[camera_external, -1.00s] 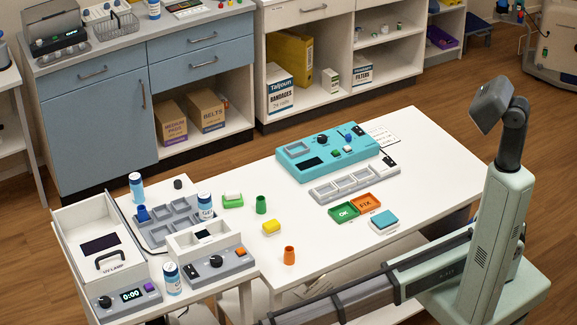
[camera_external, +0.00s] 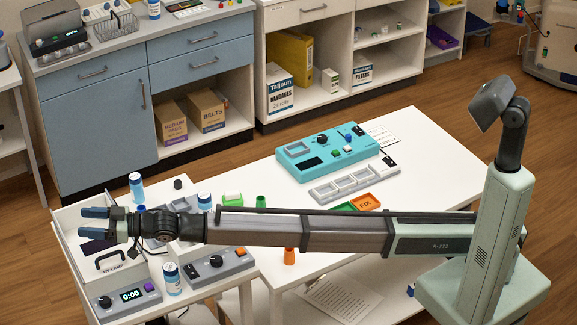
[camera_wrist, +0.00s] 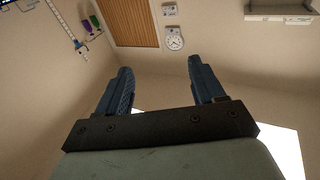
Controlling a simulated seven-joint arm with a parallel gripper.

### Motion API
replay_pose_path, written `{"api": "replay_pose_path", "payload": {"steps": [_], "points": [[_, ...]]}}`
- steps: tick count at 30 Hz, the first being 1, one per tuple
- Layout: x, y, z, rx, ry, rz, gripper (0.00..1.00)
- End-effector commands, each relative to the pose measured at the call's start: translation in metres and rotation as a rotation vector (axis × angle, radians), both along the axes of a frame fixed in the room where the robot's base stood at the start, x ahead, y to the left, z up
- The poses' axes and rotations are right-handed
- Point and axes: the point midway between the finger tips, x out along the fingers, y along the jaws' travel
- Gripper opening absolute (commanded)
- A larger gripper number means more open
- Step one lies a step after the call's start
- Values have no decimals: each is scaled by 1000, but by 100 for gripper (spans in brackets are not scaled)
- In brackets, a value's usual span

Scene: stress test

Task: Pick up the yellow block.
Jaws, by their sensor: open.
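My gripper (camera_external: 95,219) is open and empty at the left of the external view, raised over the white UV lamp box. Its two blue fingers point left. In the wrist view the two fingers (camera_wrist: 158,88) stand apart with nothing between them, facing a wall. The yellow block is not visible now; my arm crosses the part of the table where it showed a second ago. An orange cup (camera_external: 289,256) stands just below the arm, and the top of a green cup (camera_external: 261,201) shows just above it.
A teal control panel (camera_external: 326,152) and a grey tray (camera_external: 352,183) stand on the white table. An orange FIX tray (camera_external: 366,203) is partly covered by my arm. Blue-white bottles (camera_external: 136,187) (camera_external: 172,278) stand near the gripper. The table's right part is clear.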

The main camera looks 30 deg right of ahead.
Motion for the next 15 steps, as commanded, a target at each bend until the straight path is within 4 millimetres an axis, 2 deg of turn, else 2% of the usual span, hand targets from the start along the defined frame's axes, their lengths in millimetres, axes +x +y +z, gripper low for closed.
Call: {"api": "replay_pose_path", "payload": {"steps": [1,5,8,12,14,15], "points": [[28,-9,-1,-23,70,-40,68],[94,-40,-11,-79,293,-167,68],[144,-74,-18,-104,467,-292,68],[206,-131,-26,-103,708,-496,68],[228,-159,-30,-90,807,-592,68],[241,-179,-32,-78,874,-660,68]]}}
